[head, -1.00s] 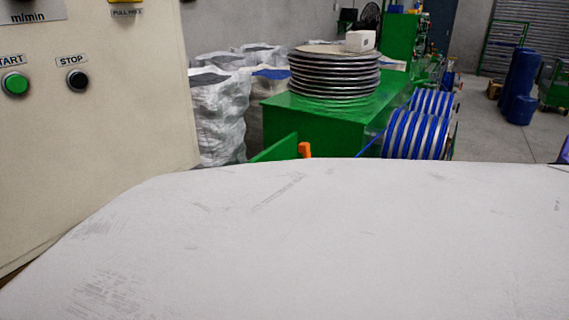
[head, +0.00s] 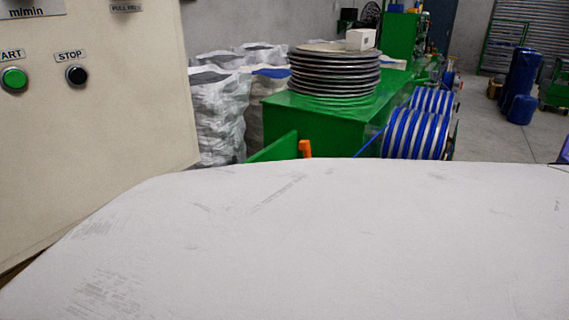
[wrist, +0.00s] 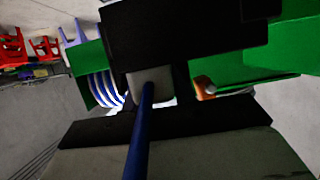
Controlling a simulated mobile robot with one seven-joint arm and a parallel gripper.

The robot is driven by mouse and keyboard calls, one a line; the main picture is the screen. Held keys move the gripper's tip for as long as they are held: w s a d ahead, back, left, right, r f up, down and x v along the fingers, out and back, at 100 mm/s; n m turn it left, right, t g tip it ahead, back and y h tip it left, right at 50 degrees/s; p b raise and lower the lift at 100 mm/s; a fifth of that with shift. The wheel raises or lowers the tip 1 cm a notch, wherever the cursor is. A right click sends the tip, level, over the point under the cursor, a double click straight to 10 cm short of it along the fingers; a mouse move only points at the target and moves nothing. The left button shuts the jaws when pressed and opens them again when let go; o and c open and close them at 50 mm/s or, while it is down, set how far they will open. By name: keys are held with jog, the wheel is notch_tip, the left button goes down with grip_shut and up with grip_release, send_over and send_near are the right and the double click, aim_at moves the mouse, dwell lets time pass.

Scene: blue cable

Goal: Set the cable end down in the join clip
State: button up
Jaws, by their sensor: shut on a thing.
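In the wrist view the blue cable (wrist: 139,143) runs up from the bottom edge to a pale grey block between dark parts of my gripper (wrist: 150,95). My gripper is shut on it. The cable's tip is hidden there. In the head view my gripper is not seen. A short blue cable stretch (head: 368,145) shows there beside the spools, partly hidden below. I cannot make out the join clip in either view.
Spools of blue cable (head: 420,125) stand right of a green machine (head: 300,118) topped with stacked discs (head: 335,72). An orange part (head: 304,148) sits by a green plate. A control panel (head: 90,120) stands close at left. A pale surface hides the lower view.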

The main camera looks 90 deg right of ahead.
jog(key=shift+f, duration=0.35)
jog(key=o, duration=1)
jog(key=shift+w, duration=0.1)
jog(key=b+v, duration=0.4)
jog(key=v, duration=0.9)
jog(key=shift+a+r, duration=0.1)
jog(key=shift+a, duration=0.3)
